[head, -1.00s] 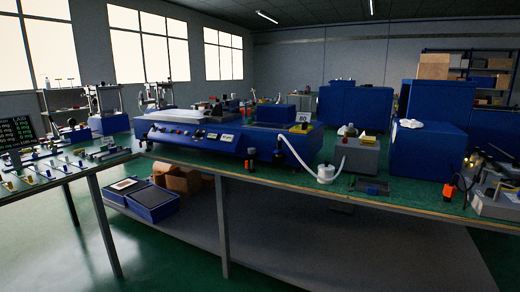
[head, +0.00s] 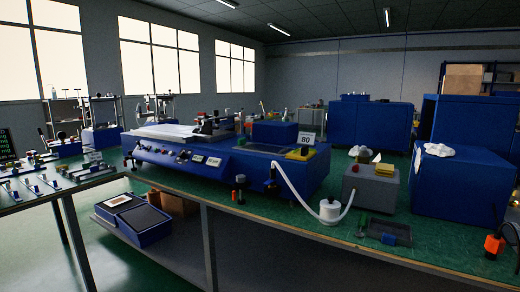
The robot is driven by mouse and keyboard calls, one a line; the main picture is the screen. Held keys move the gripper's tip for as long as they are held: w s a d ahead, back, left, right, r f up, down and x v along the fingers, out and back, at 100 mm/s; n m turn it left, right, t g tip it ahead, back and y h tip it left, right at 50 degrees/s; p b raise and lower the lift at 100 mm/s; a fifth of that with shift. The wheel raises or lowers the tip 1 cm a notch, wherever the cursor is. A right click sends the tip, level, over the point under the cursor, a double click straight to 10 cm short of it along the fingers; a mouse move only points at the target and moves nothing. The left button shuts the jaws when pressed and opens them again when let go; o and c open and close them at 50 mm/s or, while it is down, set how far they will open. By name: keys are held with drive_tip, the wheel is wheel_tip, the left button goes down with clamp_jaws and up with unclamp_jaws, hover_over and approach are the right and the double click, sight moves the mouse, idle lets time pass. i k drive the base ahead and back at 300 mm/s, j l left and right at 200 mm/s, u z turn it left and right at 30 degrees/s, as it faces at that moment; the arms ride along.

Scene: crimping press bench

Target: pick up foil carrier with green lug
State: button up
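My gripper is not in view.
A long blue machine (head: 205,165) stands on the central green bench (head: 275,210). A white hose runs to a white pot (head: 330,210), near a grey box (head: 370,187) and a dark tray (head: 390,233). Blue cabinets (head: 450,187) stand right. Green floor shows at lower left.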

sight(280, 151)
drive_tip(key=i+j+z, duration=0.15)
drive_tip(key=i+j, duration=0.3)
drive_tip(key=i, duration=0.35)
drive_tip(key=i+j+z, duration=0.1)
drive_tip(key=i+j, duration=0.45)
drive_tip(key=i, duration=0.2)
drive_tip(key=i+j+z, duration=0.15)
drive_tip(key=i+j, duration=0.45)
drive_tip(key=i, duration=0.15)
